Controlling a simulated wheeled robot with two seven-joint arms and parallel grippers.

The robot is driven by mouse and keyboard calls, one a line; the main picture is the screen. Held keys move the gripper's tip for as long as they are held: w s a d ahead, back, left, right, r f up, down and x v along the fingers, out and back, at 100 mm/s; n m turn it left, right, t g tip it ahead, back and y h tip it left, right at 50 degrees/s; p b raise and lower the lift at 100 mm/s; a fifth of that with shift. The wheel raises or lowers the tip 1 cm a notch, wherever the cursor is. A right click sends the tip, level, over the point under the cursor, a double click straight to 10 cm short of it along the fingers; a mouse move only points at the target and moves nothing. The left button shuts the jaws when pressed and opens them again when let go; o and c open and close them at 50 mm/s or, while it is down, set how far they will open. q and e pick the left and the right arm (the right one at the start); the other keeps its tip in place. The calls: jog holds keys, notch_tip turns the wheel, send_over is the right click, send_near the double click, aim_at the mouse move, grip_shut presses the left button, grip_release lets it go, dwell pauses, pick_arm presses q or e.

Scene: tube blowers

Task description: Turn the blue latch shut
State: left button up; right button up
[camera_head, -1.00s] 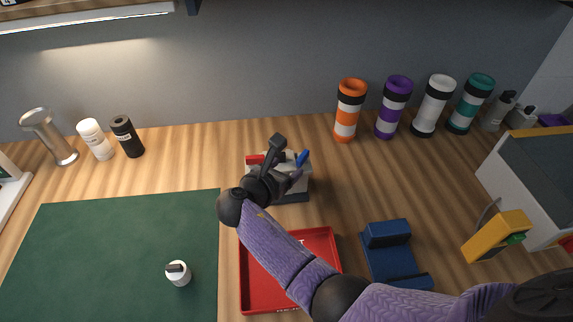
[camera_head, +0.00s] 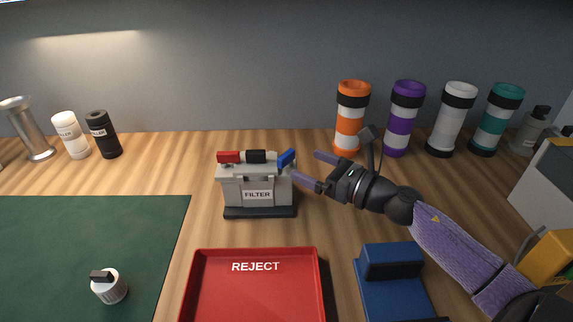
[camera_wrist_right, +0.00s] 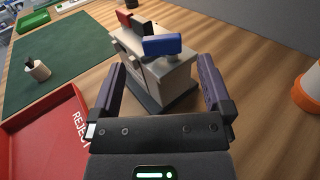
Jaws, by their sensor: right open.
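The blue latch (camera_head: 286,158) sits at the right end of the top of a grey box labelled FILTER (camera_head: 257,190), tilted up to the right in the head view. In the right wrist view the blue latch (camera_wrist_right: 162,45) lies across the near end of the box's top, ahead of the fingers. My right gripper (camera_head: 312,170) is open and empty, just right of the latch, with its fingers pointing at the box. The wrist view shows a finger on each side of the box's near end, apart from the latch. My left gripper is not in view.
A red REJECT tray (camera_head: 254,268) lies in front of the box, with a blue stand (camera_head: 393,262) to its right. Several coloured canisters, including an orange one (camera_head: 352,117), stand behind my right arm. A white knobbed cylinder (camera_head: 109,287) stands on the green mat (camera_head: 60,240).

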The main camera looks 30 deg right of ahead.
aim_at(289, 156)
jog(key=x, duration=0.4)
jog(key=shift+w, duration=0.3)
jog(key=shift+w+a, duration=0.2)
jog(key=shift+w, duration=0.25)
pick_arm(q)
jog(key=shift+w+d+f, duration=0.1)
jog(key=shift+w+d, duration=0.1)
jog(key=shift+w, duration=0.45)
pick_arm(e)
jog(key=shift+c, duration=0.3)
